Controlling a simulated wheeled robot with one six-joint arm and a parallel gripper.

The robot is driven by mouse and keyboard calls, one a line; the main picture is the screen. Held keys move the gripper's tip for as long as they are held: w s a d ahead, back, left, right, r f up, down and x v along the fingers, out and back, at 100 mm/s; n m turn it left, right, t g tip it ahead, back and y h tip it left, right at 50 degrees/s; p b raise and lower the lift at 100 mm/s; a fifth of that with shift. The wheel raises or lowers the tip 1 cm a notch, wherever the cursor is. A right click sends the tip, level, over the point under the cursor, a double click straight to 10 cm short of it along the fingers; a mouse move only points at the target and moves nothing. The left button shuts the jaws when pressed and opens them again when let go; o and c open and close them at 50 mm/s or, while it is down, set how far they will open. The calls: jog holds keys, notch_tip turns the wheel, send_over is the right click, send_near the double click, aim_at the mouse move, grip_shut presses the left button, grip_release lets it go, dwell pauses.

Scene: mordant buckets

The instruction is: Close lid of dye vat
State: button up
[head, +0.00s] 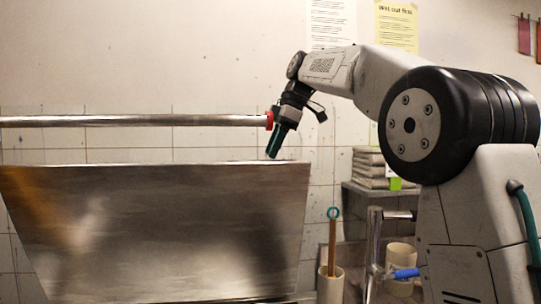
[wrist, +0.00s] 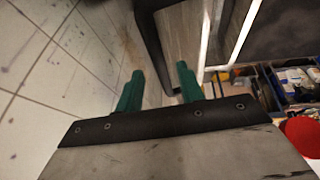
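A broad brushed-metal panel (head: 150,235), which looks like the dye vat's lid or front, fills the lower left of the head view. A horizontal metal bar (head: 130,121) with a red end cap (head: 270,120) runs above it; I cannot tell whether the two are joined. My gripper (head: 273,152) points down beside the bar's capped end, near the panel's upper right corner. A red rounded part (wrist: 304,136), probably the end cap, shows at the lower right.
Folded cloths (head: 371,168) lie on a shelf to the right. Below stand a pot with a teal-ringed stick (head: 332,255) and a pale bucket (head: 400,255). The wrist view shows tiles (wrist: 40,70), a dark post (wrist: 150,45) and a crate of containers (wrist: 295,85).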

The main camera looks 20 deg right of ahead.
jog(key=shift+x, duration=1.25)
grip_shut()
